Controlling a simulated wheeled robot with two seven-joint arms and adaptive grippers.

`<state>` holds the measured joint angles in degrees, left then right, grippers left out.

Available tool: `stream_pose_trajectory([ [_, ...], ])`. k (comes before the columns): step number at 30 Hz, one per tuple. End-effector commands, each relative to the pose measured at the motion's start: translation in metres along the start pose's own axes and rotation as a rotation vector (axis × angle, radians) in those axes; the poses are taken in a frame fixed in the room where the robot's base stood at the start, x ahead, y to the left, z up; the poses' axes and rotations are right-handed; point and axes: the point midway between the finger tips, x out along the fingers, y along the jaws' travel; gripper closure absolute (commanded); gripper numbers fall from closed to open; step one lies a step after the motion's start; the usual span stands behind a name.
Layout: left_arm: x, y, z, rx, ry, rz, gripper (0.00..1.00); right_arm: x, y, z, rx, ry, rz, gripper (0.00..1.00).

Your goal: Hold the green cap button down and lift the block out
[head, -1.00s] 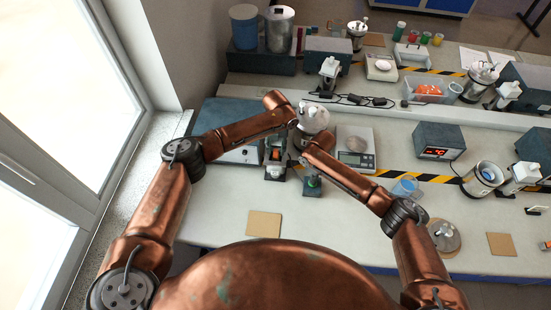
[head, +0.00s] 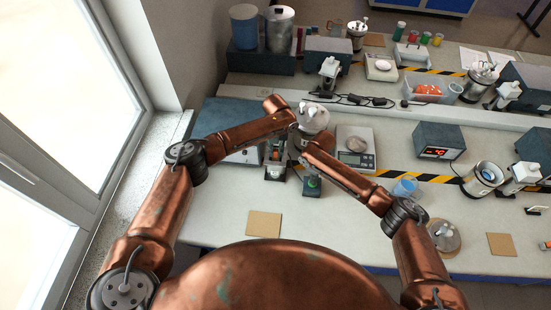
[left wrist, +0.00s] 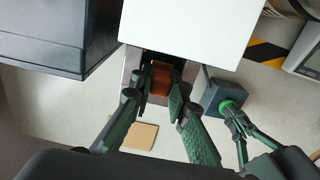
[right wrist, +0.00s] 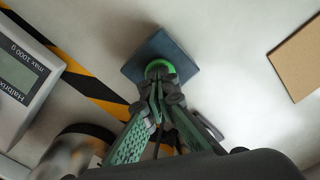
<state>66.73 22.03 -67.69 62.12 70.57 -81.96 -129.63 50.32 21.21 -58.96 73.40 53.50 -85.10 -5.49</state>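The orange-brown block (left wrist: 161,88) sits in a grey holder at the front of a white-topped box, seen in the left wrist view. My left gripper (left wrist: 162,78) has one finger on each side of it, with no clear gap. In the head view the left gripper (head: 276,154) mostly hides the block. The green cap button (right wrist: 158,67) is on a dark blue square base (right wrist: 177,50). My right gripper (right wrist: 160,88) has its fingers together with tips at the button, covering its middle; how far the cap is pressed cannot be seen.
A scale (head: 356,160) stands right of the grippers, and a silver round vessel (head: 313,117) just behind them. A tan square pad (head: 264,224) lies on the bench in front. A blue cup (head: 404,188) stands further right.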

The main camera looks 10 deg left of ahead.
Motion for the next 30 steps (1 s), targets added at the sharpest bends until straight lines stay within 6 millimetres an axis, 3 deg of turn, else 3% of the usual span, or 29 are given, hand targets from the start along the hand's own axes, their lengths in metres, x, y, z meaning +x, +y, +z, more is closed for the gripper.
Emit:
stream_pose_trajectory([
  [5, 0.000, 0.000, 0.000, 0.000, 0.000, -0.001, 1.00, 0.001, 0.000, 0.001, 0.000, -0.001, -0.001, 1.00],
  [14, -0.003, -0.001, 0.001, 0.000, -0.001, -0.001, 1.00, 0.001, 0.000, 0.000, 0.000, -0.001, -0.001, 1.00],
  [30, -0.033, 0.000, 0.001, 0.000, -0.001, -0.001, 1.00, 0.001, 0.000, 0.000, 0.000, -0.001, -0.001, 1.00],
])
